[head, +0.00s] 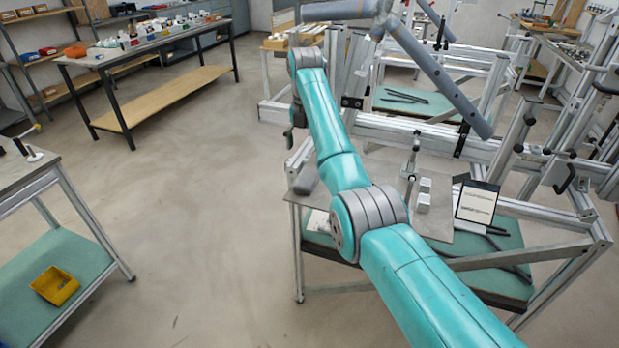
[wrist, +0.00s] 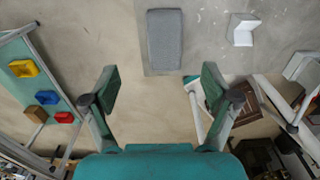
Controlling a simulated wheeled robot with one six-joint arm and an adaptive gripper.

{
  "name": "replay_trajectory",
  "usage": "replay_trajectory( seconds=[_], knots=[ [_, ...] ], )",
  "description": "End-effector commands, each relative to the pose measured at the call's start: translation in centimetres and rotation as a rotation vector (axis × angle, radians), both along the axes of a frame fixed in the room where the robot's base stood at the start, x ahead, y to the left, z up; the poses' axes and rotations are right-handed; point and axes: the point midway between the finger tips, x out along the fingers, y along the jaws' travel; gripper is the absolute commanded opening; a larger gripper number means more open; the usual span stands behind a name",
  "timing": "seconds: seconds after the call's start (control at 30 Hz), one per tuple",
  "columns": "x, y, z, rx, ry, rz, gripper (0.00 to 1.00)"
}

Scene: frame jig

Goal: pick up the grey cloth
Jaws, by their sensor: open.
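The grey cloth (wrist: 165,40) is a flat, folded-looking rectangle lying on the grey bench top (wrist: 198,55), at the top middle of the wrist view. In the head view the cloth (head: 306,180) lies at the left edge of the bench top, just left of my arm. My gripper (wrist: 160,86) is open and empty, with its two fingers spread wide below the cloth in the wrist picture. The cloth is apart from both fingers. In the head view my arm hides most of the gripper.
White angled blocks (head: 424,195), an upright clamp (head: 411,168) and a framed sheet (head: 477,203) stand on the bench right of my arm. A metal frame with a slanted grey tube (head: 435,75) rises behind. Open floor (head: 190,200) lies to the left.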

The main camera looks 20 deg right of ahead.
Motion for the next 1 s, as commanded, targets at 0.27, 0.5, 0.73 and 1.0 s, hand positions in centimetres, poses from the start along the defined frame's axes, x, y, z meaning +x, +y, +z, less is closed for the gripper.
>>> replay_trajectory(
  seconds=[0.27,0.5,0.73,1.0],
  knots=[
    [-0.2,0.0,-4.1,0.000,0.002,-0.001,0.86],
    [-0.5,0.0,-5.5,0.000,0.001,-0.001,0.86],
    [-1.4,0.1,-8.4,0.000,0.002,-0.001,0.86],
    [-1.2,0.1,-9.9,-0.001,-0.001,-0.001,0.86]
  ],
)
